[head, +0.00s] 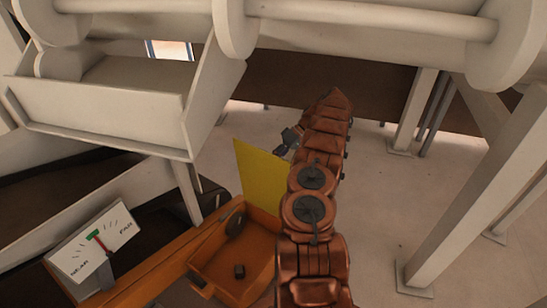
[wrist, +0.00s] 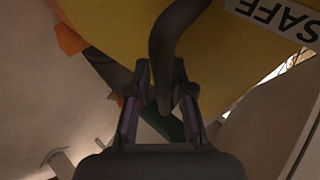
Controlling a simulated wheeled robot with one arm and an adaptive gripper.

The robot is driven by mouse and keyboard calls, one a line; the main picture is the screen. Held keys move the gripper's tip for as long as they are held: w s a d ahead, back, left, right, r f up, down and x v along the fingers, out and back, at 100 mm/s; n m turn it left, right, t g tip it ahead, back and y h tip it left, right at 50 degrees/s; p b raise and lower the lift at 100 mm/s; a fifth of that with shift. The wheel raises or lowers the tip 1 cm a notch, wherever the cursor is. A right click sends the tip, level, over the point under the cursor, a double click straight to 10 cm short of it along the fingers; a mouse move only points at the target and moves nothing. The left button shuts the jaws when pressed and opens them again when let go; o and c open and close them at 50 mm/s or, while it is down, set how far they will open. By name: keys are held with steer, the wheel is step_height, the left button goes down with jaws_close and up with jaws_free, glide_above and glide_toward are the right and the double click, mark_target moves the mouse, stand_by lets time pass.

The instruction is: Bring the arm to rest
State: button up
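My gripper (head: 286,142) is at the end of my copper arm in the head view, by the right edge of an upright yellow panel (head: 262,178). In the wrist view, the two fingers of my gripper (wrist: 161,72) stand on either side of a dark curved bar (wrist: 168,45). I cannot tell whether the fingers touch the bar or stand apart from it. The yellow panel (wrist: 105,22) is behind the bar and carries a white label reading "SAFE" (wrist: 285,18).
An orange box (head: 210,268) with a small dark block (head: 239,271) inside stands left of my arm. A NEAR/FAR gauge (head: 95,246) is at lower left. A pale hopper (head: 95,115) and rollers (head: 380,18) hang above. A pale post (head: 470,190) stands right, with open floor before it.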

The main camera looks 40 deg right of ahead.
steer(key=o, duration=0.3)
steer(key=shift+r, duration=0.15)
steer(key=shift+w, duration=0.1)
steer(key=shift+r, duration=0.1)
